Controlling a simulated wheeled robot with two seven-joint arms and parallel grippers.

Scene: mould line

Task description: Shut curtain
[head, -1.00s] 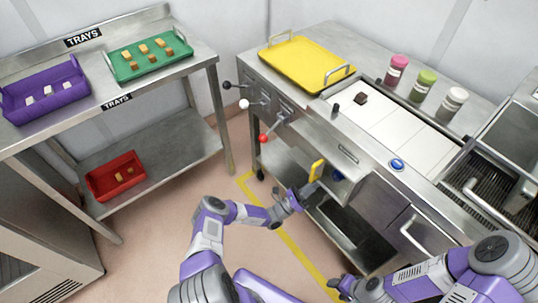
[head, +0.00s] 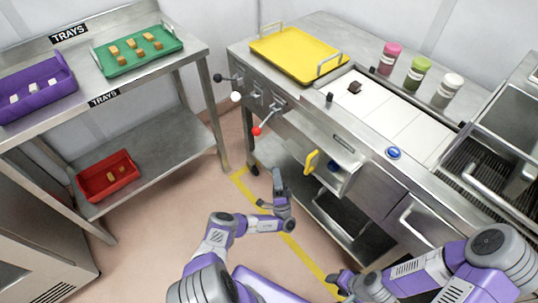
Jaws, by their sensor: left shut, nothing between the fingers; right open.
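No cloth curtain shows in the head view. A yellow handle (head: 312,161) stands on a steel pull-out or flap (head: 345,178) at the front of the steel counter, below its worktop. This part projects from the counter front, and a small blue thing shows beside the handle. Whether it is the curtain I cannot tell. My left gripper (head: 279,184) is shut and empty, in front of the counter, left of and below the yellow handle and apart from it. My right gripper (head: 338,281) is open and low at the bottom of the view, partly hidden by its arm.
The counter carries a yellow tray (head: 277,38), white tiles (head: 375,113), bottles (head: 416,73) and a blue button (head: 393,153). Levers with black, white and red (head: 256,131) knobs stick out from its front. A tray rack (head: 160,75) stands left. Floor between is clear.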

